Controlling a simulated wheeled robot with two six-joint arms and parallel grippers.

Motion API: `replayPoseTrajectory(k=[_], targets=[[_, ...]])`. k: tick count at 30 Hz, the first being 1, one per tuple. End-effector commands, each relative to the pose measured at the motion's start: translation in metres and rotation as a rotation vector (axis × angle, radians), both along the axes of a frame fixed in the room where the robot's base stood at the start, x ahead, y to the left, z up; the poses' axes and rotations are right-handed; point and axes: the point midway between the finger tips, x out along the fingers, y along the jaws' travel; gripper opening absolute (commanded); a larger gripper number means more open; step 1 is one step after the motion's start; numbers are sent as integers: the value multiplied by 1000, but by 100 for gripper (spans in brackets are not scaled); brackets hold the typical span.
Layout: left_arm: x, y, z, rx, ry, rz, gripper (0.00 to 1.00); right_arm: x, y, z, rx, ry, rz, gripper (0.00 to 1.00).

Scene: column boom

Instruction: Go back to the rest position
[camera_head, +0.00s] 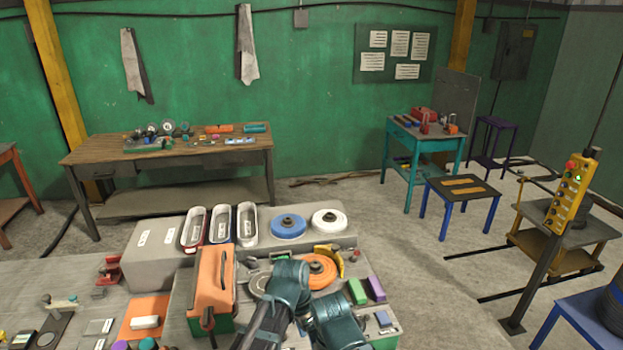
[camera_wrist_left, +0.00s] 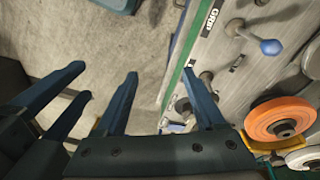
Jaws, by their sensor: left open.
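My left gripper (camera_wrist_left: 112,88) shows in the left wrist view with its dark blue fingers spread apart. They stand over the bare grey floor and the edge of a grey panel, with nothing held between them. In the head view, dark teal arm links of mine reach over the near bench at bottom centre. No gripper fingertips can be made out there.
The near bench holds an orange disc (camera_head: 318,271), also in the wrist view (camera_wrist_left: 280,122), an orange box (camera_head: 211,282), a blue disc (camera_head: 289,226) and a white disc (camera_head: 329,222). A yellow control box (camera_head: 571,194) stands right. Open floor (camera_head: 420,285) lies between.

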Motion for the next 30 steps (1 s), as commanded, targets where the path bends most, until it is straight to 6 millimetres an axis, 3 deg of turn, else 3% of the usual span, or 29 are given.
replayPoseTrajectory(k=[1,3,10,16,30], targets=[[-19,6,-35,35,13,73,71,0,0,-34,0,0,3,50],[-36,16,-59,89,24,193,71,0,0,-57,-1,0,7,50],[-76,41,-110,224,23,522,71,0,0,-107,-2,2,18,50],[-94,51,-124,274,8,669,71,1,-1,-122,-2,-3,18,50],[-95,52,-123,279,5,692,71,1,-1,-121,-2,-4,17,50]])
